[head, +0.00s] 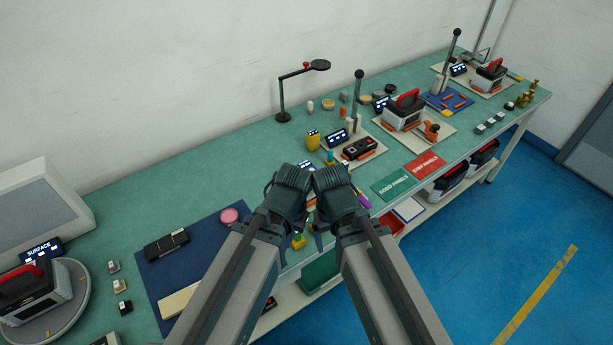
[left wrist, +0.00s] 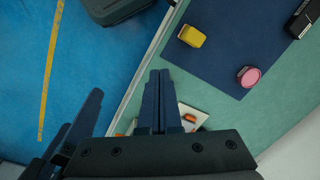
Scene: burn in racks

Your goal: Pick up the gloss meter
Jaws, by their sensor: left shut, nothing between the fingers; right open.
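A black box-shaped device, likely the gloss meter (head: 166,244), lies on a dark blue mat (head: 205,258) at the left of the green bench; its end shows at the upper right of the left wrist view (left wrist: 303,18). My left gripper (head: 287,195) is over the bench, right of the mat and apart from the device. Its fingers (left wrist: 158,100) are shut and empty in the left wrist view. My right gripper (head: 336,197) is open beside it, its fingers mostly hidden in the head view.
A pink disc (head: 229,215), a yellow block (head: 299,241) and a cream bar (head: 180,299) are on or by the mat. A round turntable (head: 78,310) stands left. A desk lamp (head: 284,115) stands behind. Fixtures crowd the bench's right; bare bench lies behind the mat.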

